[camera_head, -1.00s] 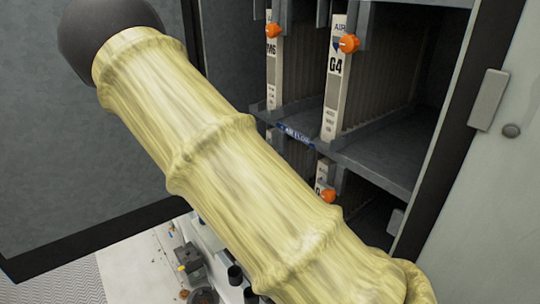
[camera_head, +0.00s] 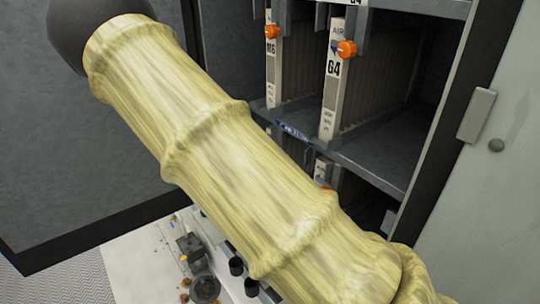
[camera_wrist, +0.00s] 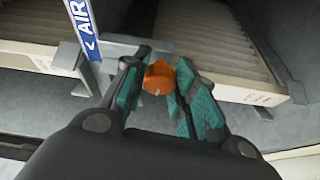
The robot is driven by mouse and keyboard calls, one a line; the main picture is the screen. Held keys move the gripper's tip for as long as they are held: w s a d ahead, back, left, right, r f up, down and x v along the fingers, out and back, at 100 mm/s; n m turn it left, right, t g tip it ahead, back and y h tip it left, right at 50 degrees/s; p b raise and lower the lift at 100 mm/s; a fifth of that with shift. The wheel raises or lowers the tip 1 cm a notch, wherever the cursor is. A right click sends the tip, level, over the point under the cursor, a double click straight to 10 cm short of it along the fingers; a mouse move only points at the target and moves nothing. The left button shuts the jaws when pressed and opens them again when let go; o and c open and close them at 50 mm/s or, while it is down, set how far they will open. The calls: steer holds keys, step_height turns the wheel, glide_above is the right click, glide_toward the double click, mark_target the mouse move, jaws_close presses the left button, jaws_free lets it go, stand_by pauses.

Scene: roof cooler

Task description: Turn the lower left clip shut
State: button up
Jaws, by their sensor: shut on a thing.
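An orange clip (camera_wrist: 159,77) sits between the teal pads of my gripper (camera_wrist: 162,88) in the wrist view. The fingers are shut on it, one on each side. A pale line marks its front. The clip is mounted on a grey bracket beside the filters. In the head view, only an orange sliver of a lower clip (camera_head: 322,186) shows past my sleeved arm. My gripper is hidden there. Two upper orange clips, one on the M6 filter (camera_head: 271,32) and one on the G4 filter (camera_head: 346,49), sit in the compartment above.
A shelf edge with an AIR FLOW label (camera_head: 292,131) runs above the lower compartment; the label also shows in the wrist view (camera_wrist: 82,25). The open door (camera_head: 85,150) stands at left and a frame with a latch (camera_head: 477,115) at right. Loose items (camera_head: 195,260) lie below.

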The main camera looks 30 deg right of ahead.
steer(key=shift+w+r, duration=0.1)
steer(key=shift+r, duration=0.1)
stand_by(0.6)
steer(key=o, duration=0.9)
steer(key=shift+c, duration=0.2)
steer(key=shift+o, duration=0.9)
steer(key=shift+f, duration=0.15)
